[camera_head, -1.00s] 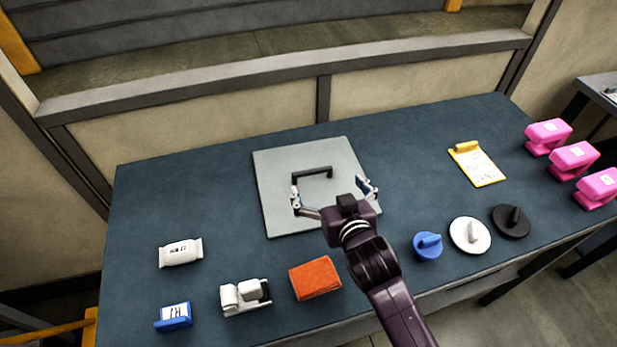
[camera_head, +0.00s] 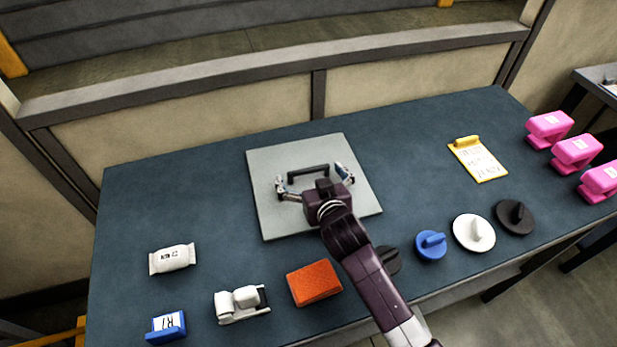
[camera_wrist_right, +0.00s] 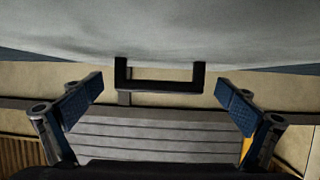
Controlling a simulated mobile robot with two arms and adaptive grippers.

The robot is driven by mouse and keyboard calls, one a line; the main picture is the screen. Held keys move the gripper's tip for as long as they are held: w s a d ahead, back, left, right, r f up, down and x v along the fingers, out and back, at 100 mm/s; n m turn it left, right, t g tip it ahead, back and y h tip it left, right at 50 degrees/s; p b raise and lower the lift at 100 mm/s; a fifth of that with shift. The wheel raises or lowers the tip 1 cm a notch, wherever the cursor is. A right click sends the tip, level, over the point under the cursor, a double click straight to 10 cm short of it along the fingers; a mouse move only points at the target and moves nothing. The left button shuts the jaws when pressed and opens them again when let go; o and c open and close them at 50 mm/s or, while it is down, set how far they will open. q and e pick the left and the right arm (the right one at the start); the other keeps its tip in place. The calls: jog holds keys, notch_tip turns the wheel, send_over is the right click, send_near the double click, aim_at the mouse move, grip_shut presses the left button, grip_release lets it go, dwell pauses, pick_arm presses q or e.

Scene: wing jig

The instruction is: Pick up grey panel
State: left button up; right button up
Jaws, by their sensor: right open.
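The grey panel (camera_head: 270,214) lies flat on the blue table, a square plate with a dark bar handle (camera_head: 308,171) on its top. The panel's grey surface (camera_wrist_right: 160,30) also fills the upper part of the right wrist view, with the handle (camera_wrist_right: 160,86) centred between the fingers. My right gripper (camera_head: 312,177) is open over the panel, its fingers spread to either side of the handle. In the wrist view my right gripper (camera_wrist_right: 165,108) shows both blue finger pads well apart from the handle, with nothing between them touching. My left gripper is not in view.
An orange block (camera_head: 315,283), white dispenser (camera_head: 241,304), white pouch (camera_head: 172,259) and blue box (camera_head: 166,326) lie at the front left. Blue (camera_head: 431,245), white (camera_head: 474,233) and black (camera_head: 515,217) discs, a yellow clipboard (camera_head: 478,160) and pink clamps (camera_head: 576,154) are to the right.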

jog(key=shift+w+a+f, duration=0.1)
jog(key=shift+w+f, duration=0.15)
jog(key=shift+w, duration=0.25)
jog(key=shift+c, duration=0.4)
jog(key=c, duration=1.5)
jog(key=shift+r, duration=0.15)
jog(key=shift+c, duration=0.4)
